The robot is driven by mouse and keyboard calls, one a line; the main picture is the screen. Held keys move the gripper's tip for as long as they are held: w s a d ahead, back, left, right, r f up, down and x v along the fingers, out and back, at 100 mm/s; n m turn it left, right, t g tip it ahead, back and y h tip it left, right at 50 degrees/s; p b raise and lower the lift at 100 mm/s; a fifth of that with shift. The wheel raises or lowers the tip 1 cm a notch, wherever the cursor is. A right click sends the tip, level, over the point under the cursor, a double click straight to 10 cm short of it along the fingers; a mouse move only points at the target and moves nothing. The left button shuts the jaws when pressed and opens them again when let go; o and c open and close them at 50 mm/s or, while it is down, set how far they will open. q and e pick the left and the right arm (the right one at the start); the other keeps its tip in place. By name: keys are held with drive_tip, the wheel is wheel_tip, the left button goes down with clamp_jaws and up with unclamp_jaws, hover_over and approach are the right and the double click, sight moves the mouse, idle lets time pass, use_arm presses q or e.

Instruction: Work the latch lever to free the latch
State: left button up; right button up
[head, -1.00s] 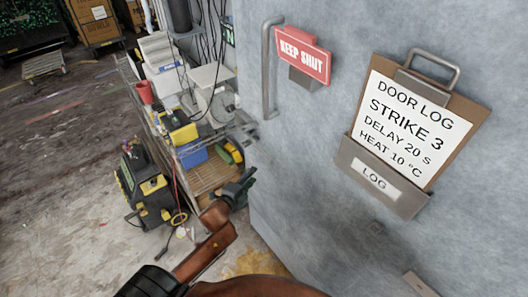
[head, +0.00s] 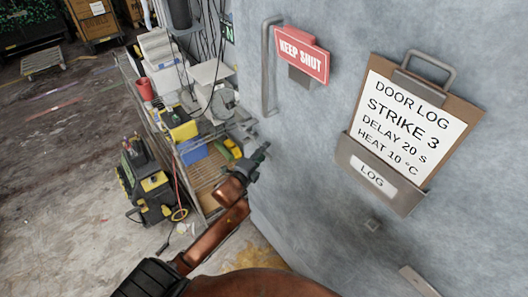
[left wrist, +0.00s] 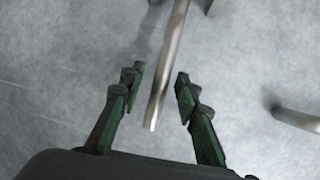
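The latch lever (left wrist: 165,70), a plain metal bar with a free lower end, shows in the left wrist view against the grey door. In the head view a small metal piece that looks like the lever (head: 244,130) sits at the door's left side, below the tall handle. My left gripper (head: 262,153) is just below it, near the door face. In the left wrist view my left gripper (left wrist: 159,75) is open, with its green fingers on either side of the lever and gaps visible on both sides. My right gripper is out of view.
A cluttered cart (head: 200,150) stands left of the door, close to my left arm. Another metal bar end (left wrist: 297,120) shows right in the wrist view.

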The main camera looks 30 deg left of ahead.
use_arm(q)
clamp_jaws()
idle(0.3)
idle(0.4)
